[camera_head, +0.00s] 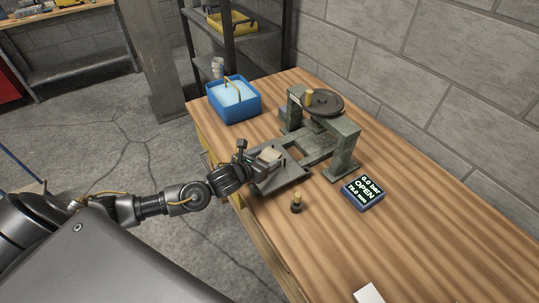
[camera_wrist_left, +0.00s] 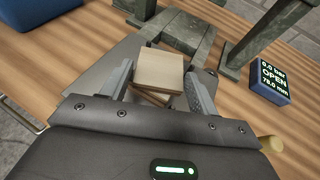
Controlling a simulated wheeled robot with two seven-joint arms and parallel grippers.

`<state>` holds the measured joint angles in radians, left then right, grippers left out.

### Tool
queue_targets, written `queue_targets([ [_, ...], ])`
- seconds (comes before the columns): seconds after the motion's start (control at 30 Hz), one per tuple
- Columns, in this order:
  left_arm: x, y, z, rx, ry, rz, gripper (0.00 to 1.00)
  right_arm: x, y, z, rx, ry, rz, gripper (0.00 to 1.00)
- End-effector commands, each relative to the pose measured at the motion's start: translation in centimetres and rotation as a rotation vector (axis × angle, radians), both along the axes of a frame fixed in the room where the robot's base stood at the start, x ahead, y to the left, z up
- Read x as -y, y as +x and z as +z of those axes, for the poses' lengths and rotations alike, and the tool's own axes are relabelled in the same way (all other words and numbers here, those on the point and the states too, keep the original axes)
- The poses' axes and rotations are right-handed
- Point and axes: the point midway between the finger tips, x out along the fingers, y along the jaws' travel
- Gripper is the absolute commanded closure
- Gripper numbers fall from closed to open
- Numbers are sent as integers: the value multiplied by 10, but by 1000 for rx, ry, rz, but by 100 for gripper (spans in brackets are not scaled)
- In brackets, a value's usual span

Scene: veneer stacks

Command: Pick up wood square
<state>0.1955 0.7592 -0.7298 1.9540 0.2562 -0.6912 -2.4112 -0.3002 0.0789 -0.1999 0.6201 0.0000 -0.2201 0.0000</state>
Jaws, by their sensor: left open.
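A light wood square (camera_wrist_left: 158,69) lies between the two fingers of my left gripper (camera_wrist_left: 151,88) in the left wrist view, on top of another piece whose edge shows below it. The stack is on a grey metal plate (camera_wrist_left: 112,64) at the front of the press. In the head view the wood square (camera_head: 270,154) shows just beyond my left gripper (camera_head: 257,158). The gripper is open, with a finger on each side of the square; whether they touch it I cannot tell. My right gripper is out of view.
A grey-green press (camera_head: 343,150) with a round handwheel (camera_head: 323,103) stands behind the plate. A display (camera_head: 363,191) reads 0.0 bar, OPEN, 78.0 mm. A blue bin (camera_head: 234,112) is at the far left. A small knob (camera_head: 297,203) and a white item (camera_head: 369,293) are nearer.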

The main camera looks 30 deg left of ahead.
Motion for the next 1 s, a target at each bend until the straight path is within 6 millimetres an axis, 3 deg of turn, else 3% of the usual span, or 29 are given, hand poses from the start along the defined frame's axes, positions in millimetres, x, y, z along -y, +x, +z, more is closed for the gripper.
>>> queue_targets([
  [0.03,0,0,0,0,0,0,41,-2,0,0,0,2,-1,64],
  [0.27,0,0,0,0,0,0,71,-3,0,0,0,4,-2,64],
  [0.67,0,0,10,3,-1,-1,71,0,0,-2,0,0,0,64],
  [0.83,1,-2,34,5,0,-3,71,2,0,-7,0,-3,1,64],
  [1.0,16,-31,68,6,-2,-5,71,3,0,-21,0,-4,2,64],
])
